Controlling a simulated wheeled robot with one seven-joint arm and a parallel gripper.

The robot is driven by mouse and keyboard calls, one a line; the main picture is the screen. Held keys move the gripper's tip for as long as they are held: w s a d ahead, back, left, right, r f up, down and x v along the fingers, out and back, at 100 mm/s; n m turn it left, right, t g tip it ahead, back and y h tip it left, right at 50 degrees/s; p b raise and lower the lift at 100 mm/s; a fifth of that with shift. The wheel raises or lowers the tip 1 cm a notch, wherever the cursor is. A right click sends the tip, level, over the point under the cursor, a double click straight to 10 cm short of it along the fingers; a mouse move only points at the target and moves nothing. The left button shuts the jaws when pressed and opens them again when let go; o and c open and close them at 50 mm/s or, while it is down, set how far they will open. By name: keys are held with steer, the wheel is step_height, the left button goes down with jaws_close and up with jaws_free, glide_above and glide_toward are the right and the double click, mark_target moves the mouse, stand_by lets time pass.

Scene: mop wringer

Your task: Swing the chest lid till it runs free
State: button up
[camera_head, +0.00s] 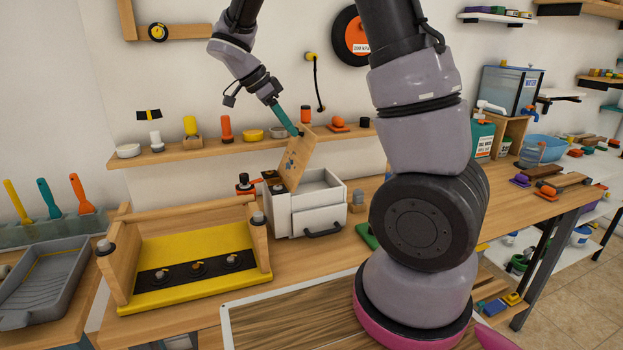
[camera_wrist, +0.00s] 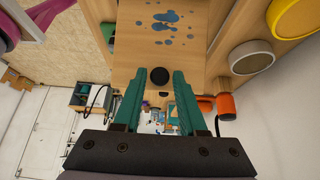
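The chest (camera_head: 308,222) is a white box on the wooden bench, with a black handle on its front. Its wooden lid (camera_head: 297,160) stands raised and tilted above the box's left part, so the inside shows. The lid has blue-grey blotches, which also show in the wrist view (camera_wrist: 172,22). My gripper (camera_head: 296,130) is at the lid's upper end. In the wrist view its teal fingers (camera_wrist: 156,82) are apart, one on each side of a black round knob (camera_wrist: 159,76) at the lid's edge. Gaps show between knob and fingers. The lid's hinge is not clearly visible.
A wooden frame with a yellow board (camera_head: 196,262) stands left of the chest. A wall shelf (camera_head: 200,148) with several small items runs behind. An orange cylinder (camera_wrist: 226,106) is right of my fingers in the wrist view. A green object (camera_head: 367,235) lies right of the chest.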

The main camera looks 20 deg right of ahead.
steer(key=shift+o, duration=1)
steer(key=shift+v, duration=3)
steer(key=s+d+r+n+t+y, duration=0.2)
steer(key=s+r+n, duration=0.1)
steer(key=s, duration=0.3)
steer(key=s+d+r+n+t+y, duration=0.2)
steer(key=s+r+n+y, duration=0.1)
steer(key=s+n, duration=0.3)
steer(key=s+d+r+n+t+y, duration=0.1)
steer(key=s+r+n+t+y, duration=0.2)
steer(key=s, duration=0.4)
steer(key=shift+s+d+n, duration=0.4)
steer(key=shift+n, duration=0.5)
steer(key=shift+r, duration=0.1)
